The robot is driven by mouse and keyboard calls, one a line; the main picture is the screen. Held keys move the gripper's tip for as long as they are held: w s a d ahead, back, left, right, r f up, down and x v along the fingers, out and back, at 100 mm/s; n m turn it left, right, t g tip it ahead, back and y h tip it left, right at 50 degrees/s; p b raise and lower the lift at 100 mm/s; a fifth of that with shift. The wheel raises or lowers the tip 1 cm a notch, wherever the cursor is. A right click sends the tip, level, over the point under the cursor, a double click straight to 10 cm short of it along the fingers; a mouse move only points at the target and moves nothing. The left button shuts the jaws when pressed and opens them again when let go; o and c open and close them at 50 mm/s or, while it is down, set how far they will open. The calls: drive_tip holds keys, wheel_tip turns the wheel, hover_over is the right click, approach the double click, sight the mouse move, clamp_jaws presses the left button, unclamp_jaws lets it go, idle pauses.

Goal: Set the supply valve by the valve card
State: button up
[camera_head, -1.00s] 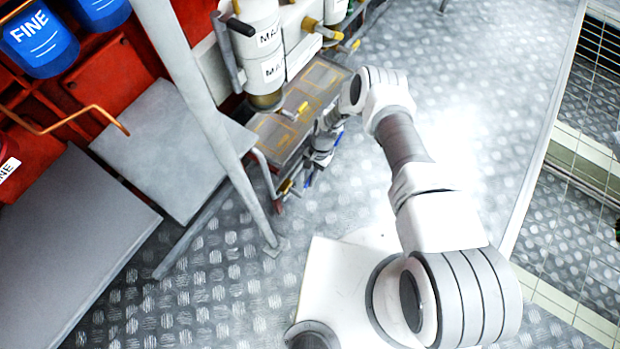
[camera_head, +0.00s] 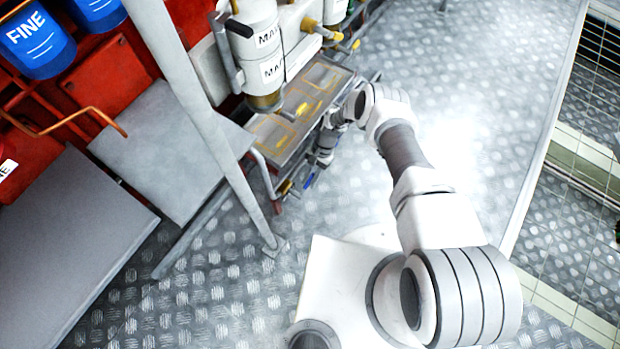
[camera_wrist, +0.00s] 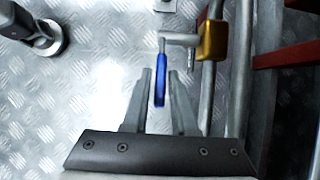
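A valve with a brass body (camera_wrist: 211,42) and a blue lever handle (camera_wrist: 160,72) sits on grey pipework. In the head view the blue lever (camera_head: 308,181) shows low beside the bench, with the brass body (camera_head: 285,187) to its left. My gripper (camera_wrist: 162,78) is open. In the wrist view the lever appears between its two fingers, with a gap on each side. I cannot tell how far the lever lies beyond the fingertips. In the head view my gripper's fingers are hard to make out. No valve card is recognisable.
A drip tray with yellow marks (camera_head: 318,85) stands above the valve, under white filter canisters (camera_head: 257,45). A grey post (camera_head: 215,130) and flat grey panels (camera_head: 165,140) stand left. The chequer-plate floor (camera_head: 470,90) to the right is clear.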

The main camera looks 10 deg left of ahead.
drive_tip(key=shift+o, duration=1.1)
drive_tip(key=p+v, duration=0.4)
drive_tip(key=v, duration=1.3)
drive_tip(key=shift+r, duration=0.15)
